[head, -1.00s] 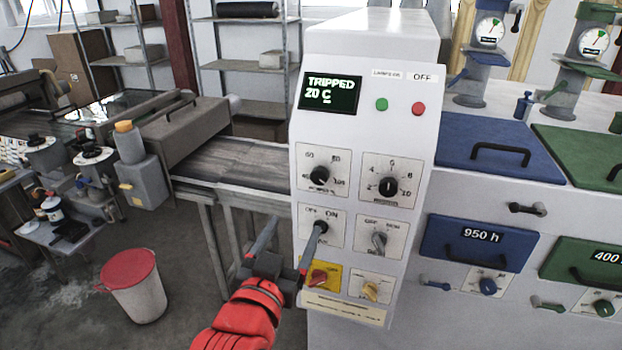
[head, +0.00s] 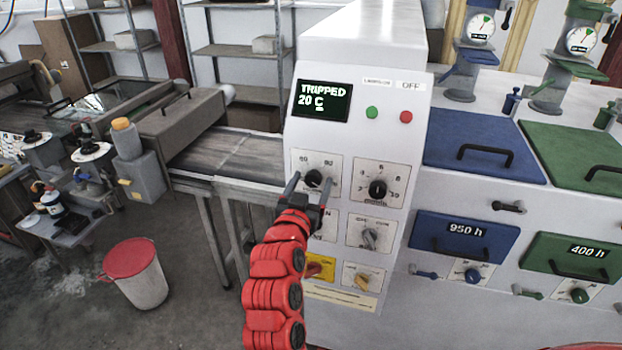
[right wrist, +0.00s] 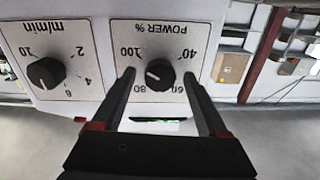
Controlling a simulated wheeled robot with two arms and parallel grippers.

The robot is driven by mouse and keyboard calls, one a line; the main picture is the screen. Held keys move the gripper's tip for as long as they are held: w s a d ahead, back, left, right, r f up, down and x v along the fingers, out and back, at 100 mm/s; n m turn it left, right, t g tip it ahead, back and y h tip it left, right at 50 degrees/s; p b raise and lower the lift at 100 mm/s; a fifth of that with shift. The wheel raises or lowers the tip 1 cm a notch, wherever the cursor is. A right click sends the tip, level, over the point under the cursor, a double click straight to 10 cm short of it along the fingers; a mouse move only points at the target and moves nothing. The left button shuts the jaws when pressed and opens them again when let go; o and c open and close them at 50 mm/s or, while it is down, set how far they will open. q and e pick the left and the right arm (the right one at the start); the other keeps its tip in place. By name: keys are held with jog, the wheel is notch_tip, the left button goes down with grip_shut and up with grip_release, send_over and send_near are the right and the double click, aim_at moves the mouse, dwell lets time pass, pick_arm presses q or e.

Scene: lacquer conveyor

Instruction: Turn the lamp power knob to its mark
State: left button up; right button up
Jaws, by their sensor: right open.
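The lamp power knob (head: 313,178) is black and round, on a white plate at the upper left of the machine's control panel. In the right wrist view the power knob (right wrist: 160,75) appears upside down, under "POWER %" with numbers from 40 to 100. Its pale pointer seems to face the side between 80 and 100. No separate target mark can be made out. My right gripper (head: 308,185) is open in front of the knob. In the wrist view its fingers (right wrist: 160,78) stand on either side of the knob, with visible gaps.
A similar m/min knob (head: 378,189) sits just right of the power plate, with more switches (head: 369,238) below. The display (head: 322,100) reads "TRIPPED 20 C". A green button (head: 372,112) and a red button (head: 406,117) are above. The conveyor (head: 228,150) lies left.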

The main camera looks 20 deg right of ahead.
grip_shut()
dwell(0.4)
jog(key=shift+n, duration=0.4)
jog(key=n, duration=0.2)
jog(key=shift+r+n, duration=0.1)
jog(key=shift+n, duration=0.3)
jog(key=n, duration=0.3)
jog(key=shift+n, duration=0.4)
jog(key=n, duration=0.3)
jog(key=shift+a+p, duration=0.1)
jog(key=shift+p, duration=0.2)
jog(key=n+p, duration=0.1)
jog(key=n, duration=0.4)
jog(key=shift+w+g, duration=0.1)
jog(key=shift+g, duration=0.2)
